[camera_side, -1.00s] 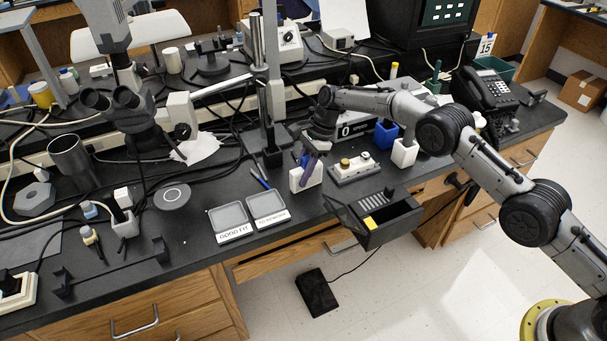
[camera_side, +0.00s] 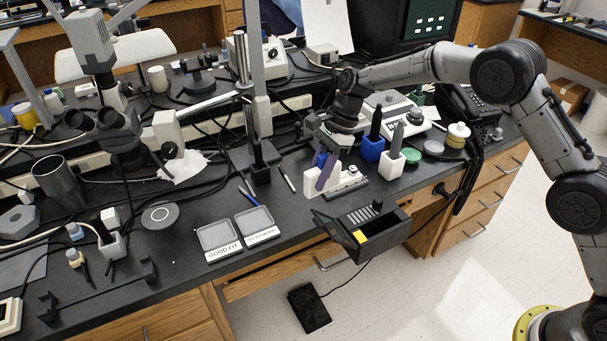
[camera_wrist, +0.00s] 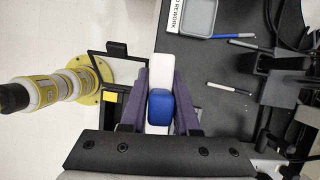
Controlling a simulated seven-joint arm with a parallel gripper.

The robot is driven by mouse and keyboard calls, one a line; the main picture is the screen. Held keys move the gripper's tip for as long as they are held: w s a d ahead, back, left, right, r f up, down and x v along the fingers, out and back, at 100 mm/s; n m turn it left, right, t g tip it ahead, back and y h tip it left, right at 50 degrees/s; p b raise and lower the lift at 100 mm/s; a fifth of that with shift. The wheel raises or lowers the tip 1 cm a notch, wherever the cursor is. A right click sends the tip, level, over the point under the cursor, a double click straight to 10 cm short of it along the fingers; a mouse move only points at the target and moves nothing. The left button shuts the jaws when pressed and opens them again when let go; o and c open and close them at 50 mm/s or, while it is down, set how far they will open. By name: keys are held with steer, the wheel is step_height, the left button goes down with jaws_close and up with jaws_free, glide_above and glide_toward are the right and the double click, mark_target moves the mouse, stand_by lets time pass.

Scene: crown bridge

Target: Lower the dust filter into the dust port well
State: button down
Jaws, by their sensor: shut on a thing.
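My gripper (camera_wrist: 159,104) has two dark purple fingers shut on the blue grip of a piece I take to be the dust filter. In the wrist view the blue part (camera_wrist: 160,108) sits between the fingers, with a long white block (camera_wrist: 161,69) behind it. In the side view the white block (camera_side: 311,180) hangs at or just above the bench, with blue (camera_side: 320,158) showing above it. My gripper (camera_side: 326,172) partly covers it. I cannot make out a dust port well; it may be hidden behind the piece.
A low instrument with a white base (camera_side: 353,187) is close right of the piece. A black open box (camera_side: 380,236) with a yellow part stands at the front. Blue (camera_side: 372,150) and white (camera_side: 391,166) tool holders stand behind right. Two trays (camera_side: 217,235) lie left.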

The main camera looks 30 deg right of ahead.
steer(key=s+d+r, duration=0.1)
steer(key=s+r, duration=0.1)
steer(key=s, duration=0.2)
glide_above(378, 218)
steer(key=s+a, duration=0.2)
step_height(378, 218, down, 7)
steer(key=shift+m, duration=0.4)
steer(key=shift+f, duration=3.45)
steer(key=shift+f, duration=0.15)
